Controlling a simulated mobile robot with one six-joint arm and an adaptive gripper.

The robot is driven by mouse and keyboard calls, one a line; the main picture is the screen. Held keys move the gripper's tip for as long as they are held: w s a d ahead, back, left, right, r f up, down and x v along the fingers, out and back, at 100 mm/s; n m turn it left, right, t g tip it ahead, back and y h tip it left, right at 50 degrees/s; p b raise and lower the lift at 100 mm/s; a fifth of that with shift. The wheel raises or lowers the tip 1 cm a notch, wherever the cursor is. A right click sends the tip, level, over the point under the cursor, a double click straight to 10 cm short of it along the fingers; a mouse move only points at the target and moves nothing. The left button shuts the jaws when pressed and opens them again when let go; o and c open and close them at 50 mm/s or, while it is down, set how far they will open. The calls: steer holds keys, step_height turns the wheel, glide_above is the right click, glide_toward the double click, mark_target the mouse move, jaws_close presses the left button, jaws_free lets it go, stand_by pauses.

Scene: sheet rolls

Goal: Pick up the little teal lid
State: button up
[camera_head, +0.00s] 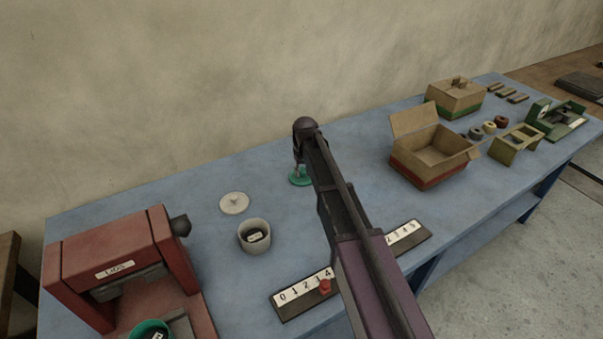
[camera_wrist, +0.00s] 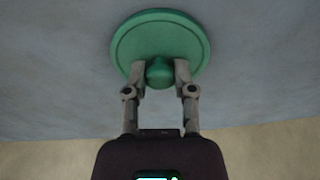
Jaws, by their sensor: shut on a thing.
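The little teal lid (camera_wrist: 160,35) is a round disc with a raised rim and a small knob in its middle. In the wrist view my gripper (camera_wrist: 160,72) is shut on the lid's knob, one finger on each side. In the head view the lid (camera_head: 300,176) is at the blue table's surface near the back, partly hidden by my arm. My gripper (camera_head: 298,168) reaches down to it from above. I cannot tell whether the lid is touching the table or just above it.
Left of the lid are a white lid (camera_head: 234,203) and a white pot (camera_head: 254,236). A red press (camera_head: 120,262) with a teal pot (camera_head: 150,330) stands front left. A number strip (camera_head: 300,294) lies under my arm. An open box (camera_head: 430,158) stands to the right.

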mark_target(302, 170)
steer(key=shift+r, duration=0.15)
step_height(302, 170, up, 2)
steer(key=shift+r+p, duration=0.1)
steer(key=shift+p, duration=1.05)
steer(key=shift+r+p, duration=0.75)
steer(key=shift+p, duration=0.05)
steer(key=s, duration=1)
steer(key=s+r+p, duration=0.1)
steer(key=s, duration=0.5)
steer(key=shift+a, duration=0.1)
